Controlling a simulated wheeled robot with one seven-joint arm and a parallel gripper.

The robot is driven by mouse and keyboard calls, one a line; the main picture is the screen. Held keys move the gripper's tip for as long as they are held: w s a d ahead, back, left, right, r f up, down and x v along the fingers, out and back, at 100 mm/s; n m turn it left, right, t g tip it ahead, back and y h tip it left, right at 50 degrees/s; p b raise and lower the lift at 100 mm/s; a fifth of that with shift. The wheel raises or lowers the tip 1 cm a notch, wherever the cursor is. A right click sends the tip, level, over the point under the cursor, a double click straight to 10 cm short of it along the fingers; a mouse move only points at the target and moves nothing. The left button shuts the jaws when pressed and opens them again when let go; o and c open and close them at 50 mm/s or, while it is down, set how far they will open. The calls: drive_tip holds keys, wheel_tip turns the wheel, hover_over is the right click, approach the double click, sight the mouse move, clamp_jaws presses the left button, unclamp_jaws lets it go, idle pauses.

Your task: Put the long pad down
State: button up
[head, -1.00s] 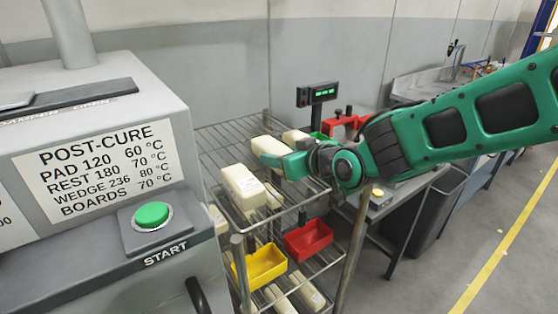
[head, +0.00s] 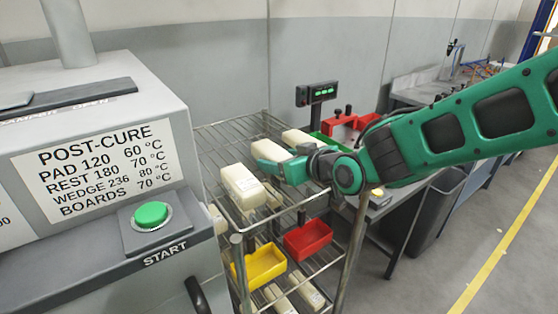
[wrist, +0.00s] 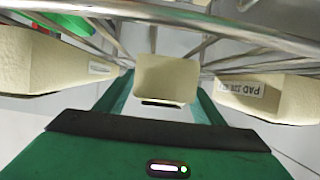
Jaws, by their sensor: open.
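My gripper (head: 264,170) is over the top wire shelf of the rack, reaching in from the right. In the wrist view its green fingers (wrist: 158,108) stand apart, open. A cream pad (wrist: 165,80) shows end-on between them, with small gaps visible at its sides. In the head view this seems to be the middle pad (head: 266,151), partly hidden by my gripper. A labelled cream pad (head: 241,185) lies nearer; its side also shows at right in the wrist view (wrist: 265,95). Another cream pad (head: 297,138) lies beyond. I cannot tell their full lengths.
The wire rack (head: 213,140) holds a yellow bin (head: 262,267), a red bin (head: 308,239) and more pads on lower levels. The oven with a green START button (head: 151,214) stands at left. A scale display (head: 316,95) and red bin (head: 342,130) are behind my gripper.

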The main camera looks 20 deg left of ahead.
drive_tip(key=v, duration=1.1)
drive_tip(key=shift+s+d+r, duration=0.1)
drive_tip(key=shift+d+r, duration=0.05)
drive_tip(key=shift+d, duration=0.1)
drive_tip(key=shift+d, duration=0.1)
